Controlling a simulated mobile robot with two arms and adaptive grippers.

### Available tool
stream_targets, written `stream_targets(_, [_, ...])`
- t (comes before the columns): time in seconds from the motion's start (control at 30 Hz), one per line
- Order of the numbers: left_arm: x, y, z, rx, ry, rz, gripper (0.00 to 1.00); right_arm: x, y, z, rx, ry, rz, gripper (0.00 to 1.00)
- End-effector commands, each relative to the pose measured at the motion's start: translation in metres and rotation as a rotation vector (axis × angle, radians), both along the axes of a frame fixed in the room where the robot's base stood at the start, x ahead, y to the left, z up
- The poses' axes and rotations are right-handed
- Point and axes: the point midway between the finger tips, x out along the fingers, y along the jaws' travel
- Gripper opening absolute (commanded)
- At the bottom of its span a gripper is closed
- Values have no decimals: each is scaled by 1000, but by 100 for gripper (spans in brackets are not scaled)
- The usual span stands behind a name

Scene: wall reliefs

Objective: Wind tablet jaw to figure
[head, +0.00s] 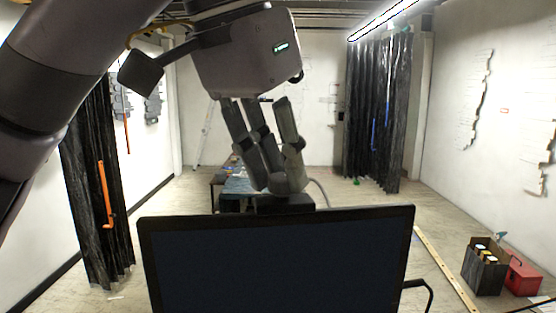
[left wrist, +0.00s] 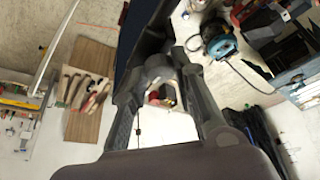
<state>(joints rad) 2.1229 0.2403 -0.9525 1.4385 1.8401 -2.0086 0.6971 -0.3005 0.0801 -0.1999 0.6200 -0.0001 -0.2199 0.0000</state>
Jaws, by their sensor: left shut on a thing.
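A dark, blank tablet (head: 275,262) with a black frame stands upright in front of me in the head view. A black clamp piece (head: 284,203) sits at the middle of its top edge. My left gripper (head: 288,184) comes down from above, with its fingertips closed together at this piece. In the left wrist view my left gripper (left wrist: 165,70) also shows its fingers bent inward around a dark part, which is largely hidden between the tips. The tablet's dark edge (left wrist: 140,30) runs beyond them. My right gripper does not show.
A grey box of bottles (head: 485,265) and a red toolbox (head: 523,275) stand on the floor at right, beside a yellow strip (head: 445,268). Black curtains (head: 375,115) hang at both sides. A table (head: 238,187) stands behind the tablet. The middle floor is partly clear.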

Motion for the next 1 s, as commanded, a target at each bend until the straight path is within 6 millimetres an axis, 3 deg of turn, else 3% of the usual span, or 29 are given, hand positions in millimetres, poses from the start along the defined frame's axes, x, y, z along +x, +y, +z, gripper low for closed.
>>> stream_targets(1.0, [7,3,1,-7,0,-881,0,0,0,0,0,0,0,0])
